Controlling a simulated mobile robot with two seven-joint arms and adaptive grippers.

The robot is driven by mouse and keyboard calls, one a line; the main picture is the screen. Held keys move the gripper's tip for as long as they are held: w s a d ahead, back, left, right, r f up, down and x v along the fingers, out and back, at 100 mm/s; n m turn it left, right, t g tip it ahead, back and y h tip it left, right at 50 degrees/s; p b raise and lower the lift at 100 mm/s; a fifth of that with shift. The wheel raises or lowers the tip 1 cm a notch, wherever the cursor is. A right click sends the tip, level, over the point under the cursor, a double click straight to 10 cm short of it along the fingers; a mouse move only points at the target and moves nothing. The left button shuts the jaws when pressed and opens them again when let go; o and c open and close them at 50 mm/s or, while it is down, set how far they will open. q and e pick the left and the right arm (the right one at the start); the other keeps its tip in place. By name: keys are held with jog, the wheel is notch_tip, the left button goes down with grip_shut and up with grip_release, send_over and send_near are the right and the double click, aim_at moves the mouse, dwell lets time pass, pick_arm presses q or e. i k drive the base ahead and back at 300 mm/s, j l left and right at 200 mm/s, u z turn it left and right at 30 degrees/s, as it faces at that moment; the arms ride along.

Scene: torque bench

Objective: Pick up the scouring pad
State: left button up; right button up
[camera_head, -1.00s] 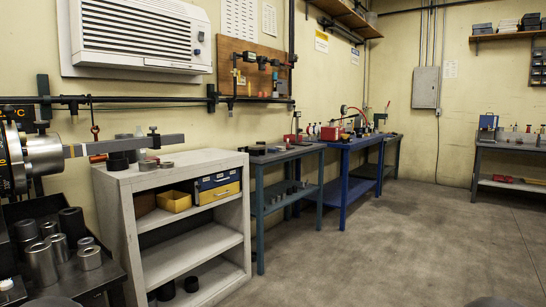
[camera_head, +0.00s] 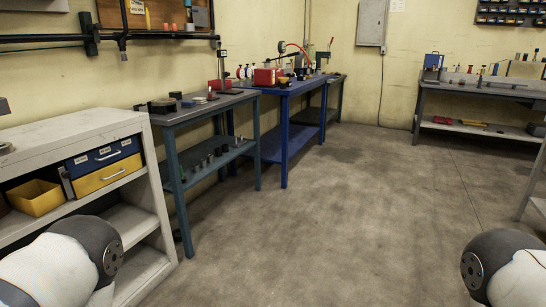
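I cannot make out a scouring pad for certain in this view; the small items on the benches are too far away to tell apart. Neither of my grippers is in view. Only rounded links of my two arms show, at the bottom left and bottom right corners.
A pale shelf unit (camera_head: 75,134) with a yellow bin (camera_head: 36,197) and drawers stands at the left. Past it are a grey-topped bench (camera_head: 182,114) with small items and a blue bench (camera_head: 290,88). Another bench (camera_head: 490,90) stands at the far right. The middle floor (camera_head: 330,220) is clear.

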aim_at(185, 104)
jog(key=i+u, duration=0.1)
jog(key=i, duration=0.35)
jog(key=i+l+u, duration=0.1)
jog(key=i, duration=0.35)
jog(key=i+l+u, duration=0.1)
jog(key=i, duration=0.35)
jog(key=i+l+u, duration=0.1)
jog(key=i, duration=0.35)
jog(key=i+l+u, duration=0.15)
jog(key=i, duration=0.3)
jog(key=l, duration=0.1)
